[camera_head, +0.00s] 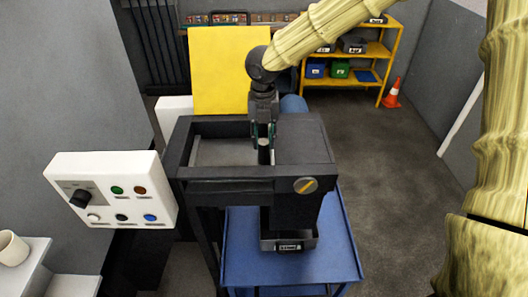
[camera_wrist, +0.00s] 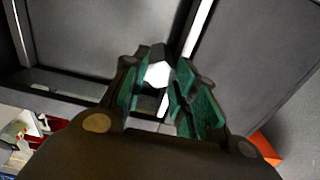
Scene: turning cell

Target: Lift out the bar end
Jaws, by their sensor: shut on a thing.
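My gripper (camera_head: 264,137) points down over the dark machine housing (camera_head: 255,171), at the right edge of its open bay (camera_head: 222,152). In the wrist view the white end face of the bar end (camera_wrist: 158,74) shows between the green-padded fingers (camera_wrist: 160,95). The fingers hide most of its sides. Whether its lower end is clear of the housing cannot be told.
A yellow panel (camera_head: 229,71) stands behind the bay. A white control box (camera_head: 113,190) with a knob and buttons is at the left. A blue table (camera_head: 235,257) with a labelled dark bin (camera_head: 288,244) is in front. Shelves (camera_head: 352,84) and a cone (camera_head: 393,93) stand behind right.

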